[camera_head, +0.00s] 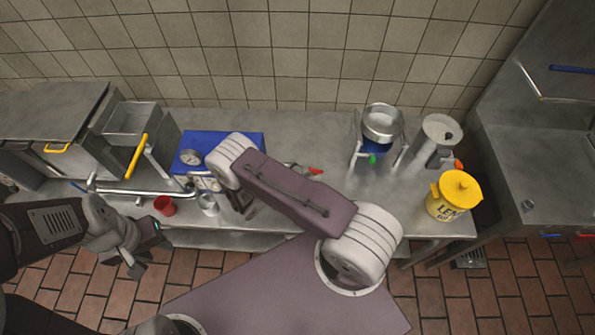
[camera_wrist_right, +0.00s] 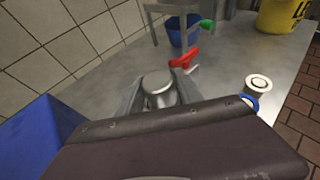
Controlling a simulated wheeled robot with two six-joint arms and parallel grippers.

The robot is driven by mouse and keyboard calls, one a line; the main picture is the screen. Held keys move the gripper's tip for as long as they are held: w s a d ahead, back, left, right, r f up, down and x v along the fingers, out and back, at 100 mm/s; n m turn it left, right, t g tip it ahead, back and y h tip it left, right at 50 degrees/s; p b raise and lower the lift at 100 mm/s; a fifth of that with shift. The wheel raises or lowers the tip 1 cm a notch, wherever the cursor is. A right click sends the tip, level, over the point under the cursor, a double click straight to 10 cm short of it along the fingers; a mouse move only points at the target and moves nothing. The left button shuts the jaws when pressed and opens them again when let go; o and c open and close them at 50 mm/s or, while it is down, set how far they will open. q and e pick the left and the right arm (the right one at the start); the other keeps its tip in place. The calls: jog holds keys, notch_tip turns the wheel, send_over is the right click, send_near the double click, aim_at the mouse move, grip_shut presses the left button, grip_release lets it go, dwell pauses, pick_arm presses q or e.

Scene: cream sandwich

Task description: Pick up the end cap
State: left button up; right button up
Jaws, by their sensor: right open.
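I cannot tell for sure which part is the end cap. A short silver cylinder (camera_wrist_right: 158,88) lies on the steel counter in the right wrist view, between the spread fingers of my right gripper (camera_wrist_right: 160,92). The gripper is open, and I cannot tell whether the fingers touch the cylinder. A fitting with a red handle (camera_wrist_right: 185,58) lies just beyond it; the red handle also shows in the head view (camera_head: 316,171). My right arm hides its gripper in the head view. My left gripper (camera_head: 146,247) is at the left, in front of the counter; its jaw gap is unclear.
A white and blue round part (camera_wrist_right: 258,86) stands right of my right gripper. A blue gauge box (camera_head: 218,143), a red cup (camera_head: 164,206) and a silver cup (camera_head: 208,205) are at the left. A yellow bucket (camera_head: 455,197) and a steel hopper (camera_head: 382,122) stand at the right.

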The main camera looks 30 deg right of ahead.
aim_at(296, 171)
jog(key=shift+a, duration=0.15)
grip_shut()
jog(key=shift+r, duration=0.1)
jog(key=shift+r, duration=0.3)
notch_tip(296, 171, up, 4)
jog(key=shift+s+a+f+b, duration=0.15)
jog(key=shift+f+b, duration=0.05)
jog(key=shift+b, duration=0.3)
jog(key=s+a+r+b, duration=0.1)
jog(key=s+a+r, duration=0.4)
jog(key=s, duration=0.4)
jog(key=shift+s+a+r, duration=0.25)
jog(key=shift+s+r, duration=0.15)
jog(key=shift+r, duration=0.45)
